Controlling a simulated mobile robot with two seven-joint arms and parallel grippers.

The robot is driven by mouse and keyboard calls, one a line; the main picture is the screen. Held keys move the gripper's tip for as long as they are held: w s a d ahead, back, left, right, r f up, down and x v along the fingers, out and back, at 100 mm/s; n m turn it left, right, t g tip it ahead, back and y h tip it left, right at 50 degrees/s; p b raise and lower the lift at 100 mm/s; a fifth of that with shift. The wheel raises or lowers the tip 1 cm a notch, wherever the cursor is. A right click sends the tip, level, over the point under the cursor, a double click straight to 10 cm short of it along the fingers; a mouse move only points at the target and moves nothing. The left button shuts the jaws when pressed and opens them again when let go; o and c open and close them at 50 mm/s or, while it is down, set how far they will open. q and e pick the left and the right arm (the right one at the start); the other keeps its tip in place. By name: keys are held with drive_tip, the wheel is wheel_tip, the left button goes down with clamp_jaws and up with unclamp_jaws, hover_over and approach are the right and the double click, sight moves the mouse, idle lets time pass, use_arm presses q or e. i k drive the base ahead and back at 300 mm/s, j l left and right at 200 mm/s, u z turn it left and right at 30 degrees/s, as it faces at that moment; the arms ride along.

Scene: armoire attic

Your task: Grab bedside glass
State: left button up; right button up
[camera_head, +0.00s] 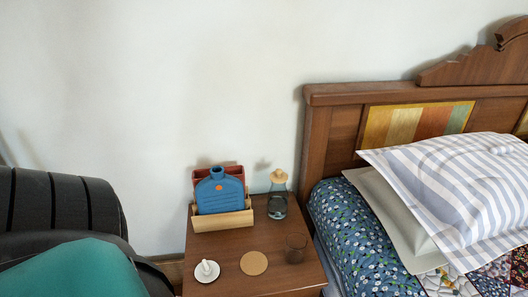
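The bedside glass (295,248) is a small, dark, see-through tumbler. It stands upright near the right edge of the wooden nightstand (228,274), beside a round cork coaster (254,263). Behind it stands a glass carafe (277,204) with a rounded tan stopper. Neither of my grippers shows in the head view, so their state and their distance from the glass are hidden.
A wooden holder (222,221) with a blue bottle-shaped item (219,192) stands at the nightstand's back. A white candle holder (207,271) is at the front left. The bed (372,238) is close on the right; a dark armchair (62,207) is on the left.

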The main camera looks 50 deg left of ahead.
sight(296, 243)
drive_tip(key=u, duration=1.25)
